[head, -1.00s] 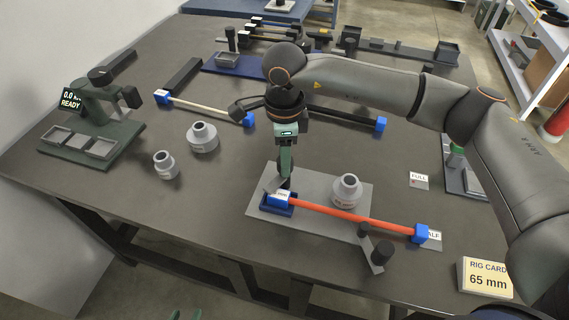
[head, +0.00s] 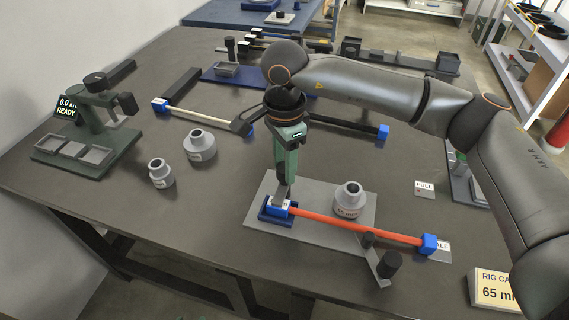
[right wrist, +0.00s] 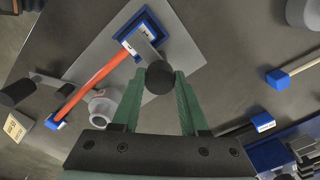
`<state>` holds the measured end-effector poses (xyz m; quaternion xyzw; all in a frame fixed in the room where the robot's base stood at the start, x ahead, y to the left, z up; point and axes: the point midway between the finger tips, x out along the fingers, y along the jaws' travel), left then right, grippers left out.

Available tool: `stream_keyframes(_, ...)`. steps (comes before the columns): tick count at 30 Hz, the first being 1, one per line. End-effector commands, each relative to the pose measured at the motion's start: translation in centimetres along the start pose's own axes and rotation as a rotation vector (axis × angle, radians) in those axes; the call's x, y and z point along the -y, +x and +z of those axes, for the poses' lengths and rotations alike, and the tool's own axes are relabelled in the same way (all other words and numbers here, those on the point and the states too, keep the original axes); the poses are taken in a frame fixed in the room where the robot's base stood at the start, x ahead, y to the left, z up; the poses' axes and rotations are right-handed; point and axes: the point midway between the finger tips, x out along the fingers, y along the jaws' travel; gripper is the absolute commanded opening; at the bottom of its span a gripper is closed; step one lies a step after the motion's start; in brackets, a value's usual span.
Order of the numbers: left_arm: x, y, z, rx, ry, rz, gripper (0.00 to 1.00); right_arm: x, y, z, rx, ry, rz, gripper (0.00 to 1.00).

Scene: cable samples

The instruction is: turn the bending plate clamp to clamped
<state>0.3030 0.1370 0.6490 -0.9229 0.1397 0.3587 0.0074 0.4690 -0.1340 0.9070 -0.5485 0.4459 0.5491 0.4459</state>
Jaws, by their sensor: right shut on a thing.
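The bending plate (head: 330,244) is a flat grey plate on the table. At its left end sits a blue clamp (head: 264,214) holding the blue end of a red cable (head: 350,225), also seen in the right wrist view (right wrist: 95,80). The clamp's grey lever (right wrist: 143,50) lies over the blue cable end, with a black knob (right wrist: 159,78) at its outer end. My right gripper (head: 282,192) points down at the clamp; its green fingers (right wrist: 160,92) are shut on the knob. The fingers partly hide the lever in the head view. My left gripper is not in view.
A grey weight (head: 349,200) stands on the plate behind the red cable. A black-knobbed arm (head: 388,264) sticks out at the plate's front right. Two grey weights (head: 199,146) and a scale (head: 85,150) stand left.

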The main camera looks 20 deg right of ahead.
Motion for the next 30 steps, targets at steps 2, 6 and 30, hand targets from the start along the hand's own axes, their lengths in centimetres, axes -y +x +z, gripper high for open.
stream_keyframes(2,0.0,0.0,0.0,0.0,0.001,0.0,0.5,0.0,-0.1,0.0,0.001,-0.003,-0.002,0.0)
stream_keyframes(6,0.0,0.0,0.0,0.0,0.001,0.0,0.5,0.0,-0.1,0.0,0.001,-0.003,-0.003,0.0)
stream_keyframes(30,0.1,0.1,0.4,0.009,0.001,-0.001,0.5,0.1,-3.2,0.0,-0.001,-0.001,-0.006,0.73)
